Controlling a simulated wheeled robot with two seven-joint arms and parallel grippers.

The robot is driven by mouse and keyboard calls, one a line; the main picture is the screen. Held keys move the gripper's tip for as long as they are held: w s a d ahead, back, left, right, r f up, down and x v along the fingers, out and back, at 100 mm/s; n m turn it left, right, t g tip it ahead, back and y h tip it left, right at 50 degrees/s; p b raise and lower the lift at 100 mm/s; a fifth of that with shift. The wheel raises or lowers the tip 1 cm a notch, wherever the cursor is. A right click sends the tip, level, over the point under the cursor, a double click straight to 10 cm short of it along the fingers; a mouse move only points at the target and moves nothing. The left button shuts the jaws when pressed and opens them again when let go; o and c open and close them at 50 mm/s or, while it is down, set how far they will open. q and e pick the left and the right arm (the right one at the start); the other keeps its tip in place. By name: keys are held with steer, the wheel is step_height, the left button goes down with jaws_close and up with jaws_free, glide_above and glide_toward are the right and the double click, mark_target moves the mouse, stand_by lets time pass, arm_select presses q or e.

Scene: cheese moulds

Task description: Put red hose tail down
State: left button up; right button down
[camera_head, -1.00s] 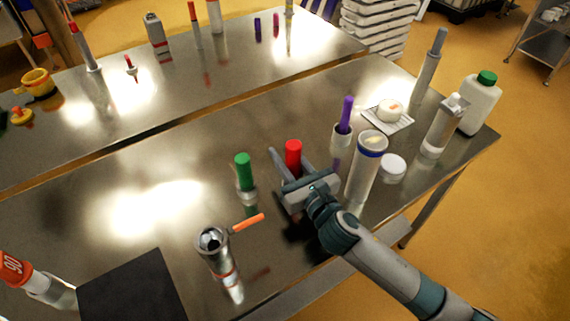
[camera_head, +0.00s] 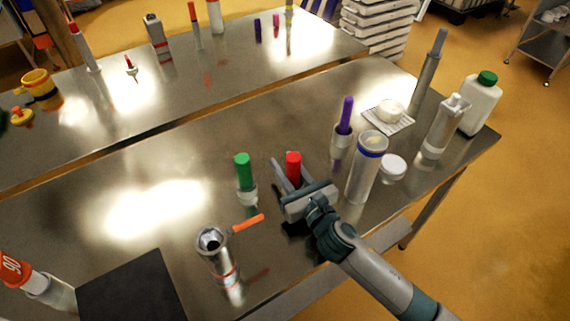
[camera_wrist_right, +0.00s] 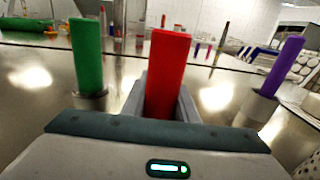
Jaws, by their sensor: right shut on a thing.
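The red hose tail (camera_head: 293,163) stands about upright between the fingers of my right gripper (camera_head: 286,180), which is shut on it. In the right wrist view the red tail (camera_wrist_right: 167,70) rises between the grey fingers (camera_wrist_right: 163,105). Its lower end is hidden by the gripper, so I cannot tell whether it touches the table. My left gripper does not show.
A green tail (camera_head: 243,170) in a pale collar stands left of the gripper. A purple tail (camera_head: 346,115) and a clear cylinder with a blue band (camera_head: 367,165) stand to its right. A metal cylinder (camera_head: 217,255) and orange stick (camera_head: 248,223) are in front.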

mark_target(296, 182)
steer(key=c, duration=1.4)
jaws_free()
steer(key=b+v, duration=0.1)
steer(key=v, duration=0.6)
steer(key=shift+s+d+f, duration=0.1)
steer(key=shift+s+d, duration=0.05)
steer(key=shift+s, duration=0.15)
steer(key=b+v, duration=0.1)
steer(key=v, duration=0.3)
steer(key=shift+s+d, duration=0.1)
steer(key=shift+s, duration=0.05)
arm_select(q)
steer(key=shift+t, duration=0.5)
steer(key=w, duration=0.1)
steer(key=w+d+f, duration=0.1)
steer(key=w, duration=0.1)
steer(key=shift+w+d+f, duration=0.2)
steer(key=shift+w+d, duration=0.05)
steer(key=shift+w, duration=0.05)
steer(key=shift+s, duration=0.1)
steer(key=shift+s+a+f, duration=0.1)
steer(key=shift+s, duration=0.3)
